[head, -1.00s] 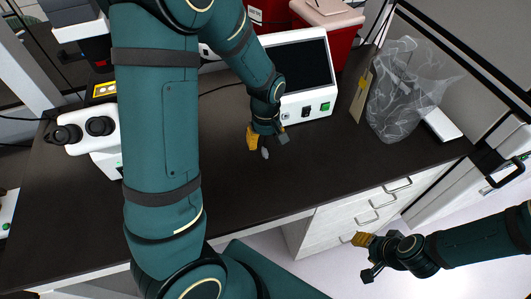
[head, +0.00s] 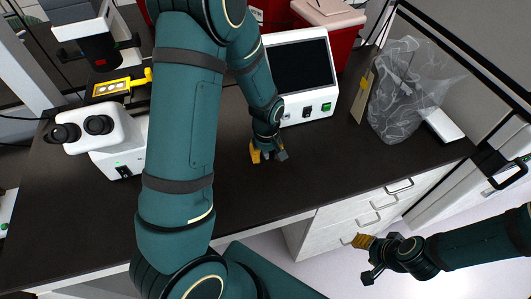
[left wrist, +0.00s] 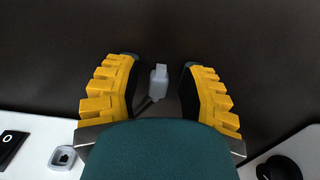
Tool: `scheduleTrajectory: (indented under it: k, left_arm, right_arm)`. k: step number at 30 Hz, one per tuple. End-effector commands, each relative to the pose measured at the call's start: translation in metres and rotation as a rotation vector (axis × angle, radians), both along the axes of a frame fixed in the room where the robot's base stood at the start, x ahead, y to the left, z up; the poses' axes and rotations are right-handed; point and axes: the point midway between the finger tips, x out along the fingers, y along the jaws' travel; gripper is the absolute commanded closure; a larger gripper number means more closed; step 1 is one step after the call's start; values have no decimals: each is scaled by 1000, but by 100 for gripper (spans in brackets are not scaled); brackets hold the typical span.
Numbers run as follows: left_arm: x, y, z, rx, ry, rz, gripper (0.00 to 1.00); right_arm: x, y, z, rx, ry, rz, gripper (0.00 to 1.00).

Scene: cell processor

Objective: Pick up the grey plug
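The grey plug (left wrist: 158,82) lies on the dark counter and shows in the left wrist view between the two yellow fingers of my left gripper (left wrist: 158,92). The gripper is open, with a gap on both sides of the plug. A short cable leads from the plug back under the gripper's body. In the head view my left gripper (head: 268,156) is low over the counter, in front of the white screen device, and hides most or all of the plug. My right gripper (head: 366,258) is open and empty, off the counter's front edge over the floor.
The white device with a screen (head: 302,72) stands just behind my left gripper. A white microscope (head: 100,140) stands at the left, a clear plastic bag (head: 400,95) at the right. The counter (head: 300,175) around the gripper is bare.

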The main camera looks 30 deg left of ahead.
Motion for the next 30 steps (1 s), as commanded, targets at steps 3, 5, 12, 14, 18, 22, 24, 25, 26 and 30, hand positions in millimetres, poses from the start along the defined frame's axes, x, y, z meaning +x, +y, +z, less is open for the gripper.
scheduleTrajectory:
  k: [3, 5, 12, 14, 18, 22, 24, 25, 26, 30]
  left_arm:
    - [0, 0, 0, 0, 0, 0, 97]
    - [0, 0, 0, 0, 0, 0, 97]
    - [0, 0, 0, 0, 0, 0, 98]
    - [0, 0, 1, 0, 0, 0, 98]
    - [1, 0, 13, 0, -3, -1, 98]
    - [2, -1, 38, 0, -6, -2, 98]
    - [1, 0, 52, 0, -6, -1, 98]
    - [1, 0, 58, -1, -6, -1, 98]
    - [1, -1, 63, -1, -6, -1, 98]
    - [1, -1, 85, 0, -4, -2, 98]
  right_arm:
    - [0, 0, 0, 0, 0, 0, 53]
    - [0, 0, 0, 0, 0, 0, 53]
    - [0, 0, 0, 0, 0, 0, 53]
    - [0, 0, 0, 0, 0, 0, 53]
    - [0, 0, 2, 0, 0, 0, 53]
    - [0, 0, 6, 1, 0, 0, 53]
    - [0, 0, 8, 2, 0, 0, 53]
    - [0, 0, 9, 2, 0, 0, 53]
    - [0, 0, 10, 2, 0, 0, 53]
    - [0, -1, 13, 3, -1, 0, 53]
